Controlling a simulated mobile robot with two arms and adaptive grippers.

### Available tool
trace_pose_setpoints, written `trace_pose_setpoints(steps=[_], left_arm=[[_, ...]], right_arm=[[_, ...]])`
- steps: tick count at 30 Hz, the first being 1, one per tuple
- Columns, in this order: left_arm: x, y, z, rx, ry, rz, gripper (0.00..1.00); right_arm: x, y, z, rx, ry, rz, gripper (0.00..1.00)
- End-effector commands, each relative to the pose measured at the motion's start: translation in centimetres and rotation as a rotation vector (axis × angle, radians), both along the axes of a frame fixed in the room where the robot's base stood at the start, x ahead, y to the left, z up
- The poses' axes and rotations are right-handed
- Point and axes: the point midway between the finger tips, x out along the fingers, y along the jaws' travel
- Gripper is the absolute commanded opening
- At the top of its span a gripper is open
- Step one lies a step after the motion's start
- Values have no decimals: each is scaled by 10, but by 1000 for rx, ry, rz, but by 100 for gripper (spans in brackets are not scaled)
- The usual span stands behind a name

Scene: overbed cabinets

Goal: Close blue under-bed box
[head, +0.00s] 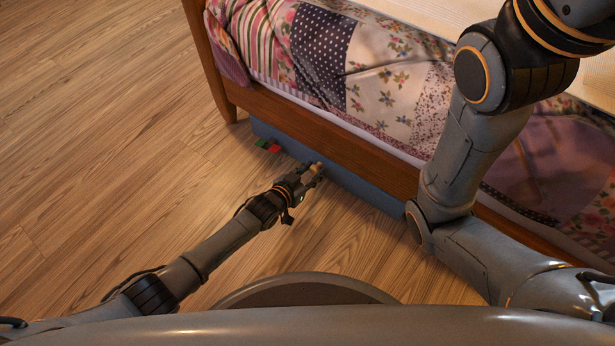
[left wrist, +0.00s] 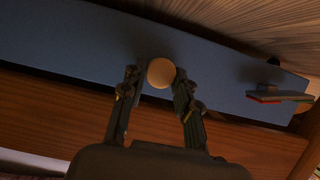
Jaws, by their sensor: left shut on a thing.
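The blue under-bed box (head: 365,190) sits under the bed, and its long front face runs just below the wooden bed rail. The same blue face (left wrist: 65,45) spans the left wrist view. A round, pale knob (left wrist: 160,73) sits on that face. My left gripper (head: 313,173) reaches the middle of the box front, its fingers closed on the knob from both sides; the fingers also show in the left wrist view (left wrist: 158,88). The inside of the box is hidden under the bed. My right arm crosses the right side of the head view, with its gripper outside the picture.
The bed (head: 345,150) has a wooden frame and a patchwork quilt (head: 375,55). A bed leg (head: 229,113) stands beyond the box's far left end. Small red and green items (head: 270,146) are by the box front's left part. The wooden floor (head: 110,120) at left is clear.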

Motion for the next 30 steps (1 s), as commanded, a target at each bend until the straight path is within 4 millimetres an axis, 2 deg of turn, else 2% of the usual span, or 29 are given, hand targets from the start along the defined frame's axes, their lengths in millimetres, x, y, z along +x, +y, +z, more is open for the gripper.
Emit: trace_pose_setpoints(steps=[8,9,12,23,30], left_arm=[[0,0,-1,1,2,0,0],[0,0,-1,1,2,0,33],[0,0,-1,1,2,0,53],[-1,1,0,0,1,0,53],[-17,13,7,1,2,0,53]], right_arm=[[0,0,0,0,0,0,100],[0,0,0,0,-1,0,100],[0,0,0,-1,-1,0,100],[2,0,0,0,4,0,100],[1,0,0,0,2,0,100]])
